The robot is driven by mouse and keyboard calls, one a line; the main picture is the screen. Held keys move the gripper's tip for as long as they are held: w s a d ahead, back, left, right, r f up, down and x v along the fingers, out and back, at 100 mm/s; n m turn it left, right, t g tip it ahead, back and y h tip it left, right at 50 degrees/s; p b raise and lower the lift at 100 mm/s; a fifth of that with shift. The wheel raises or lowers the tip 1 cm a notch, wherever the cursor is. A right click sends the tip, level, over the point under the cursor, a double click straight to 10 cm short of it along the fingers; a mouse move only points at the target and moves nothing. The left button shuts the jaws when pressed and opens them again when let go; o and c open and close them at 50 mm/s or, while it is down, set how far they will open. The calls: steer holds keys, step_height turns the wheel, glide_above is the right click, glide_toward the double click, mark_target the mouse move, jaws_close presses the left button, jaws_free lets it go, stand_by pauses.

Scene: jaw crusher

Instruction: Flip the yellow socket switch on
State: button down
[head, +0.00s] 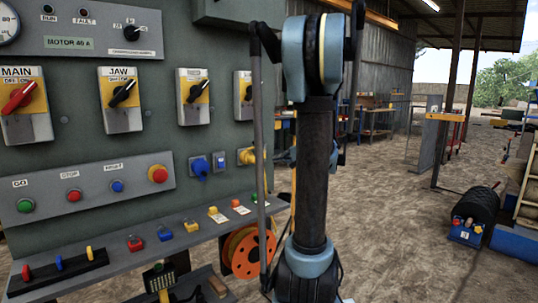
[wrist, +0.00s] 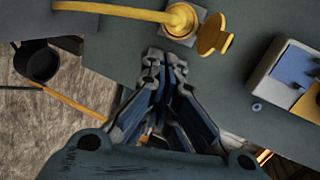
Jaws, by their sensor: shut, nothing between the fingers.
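The yellow socket (wrist: 181,20) shows at the top of the wrist view, with a yellow plug and cable at it and a round yellow flap (wrist: 213,36) beside it. In the head view the yellow socket (head: 246,156) is on the green panel, partly hidden by my arm. I cannot make out its switch in either view. My gripper (wrist: 165,62) is shut and empty, its tips just below the socket in the wrist picture; I cannot tell whether they touch the panel. In the head view the gripper cannot be made out.
Rotary switches (head: 122,95) are above, and a ledge (head: 150,262) with small coloured parts juts out below. A grey box (wrist: 285,72) stands at the wrist view's right. Open floor lies right.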

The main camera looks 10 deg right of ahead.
mark_target(265, 150)
steer(key=w+d+r+m+t, duration=0.1)
steer(key=w+d, duration=0.2)
steer(key=d, duration=0.2)
steer(key=shift+w+r+m+t, duration=0.3)
steer(key=shift+m+t, duration=0.1)
steer(key=shift+w+a, duration=0.1)
steer(key=x, duration=1.3)
steer(key=shift+w+a+f, duration=0.15)
steer(key=shift+w, duration=0.15)
steer(key=shift+w, duration=0.1)
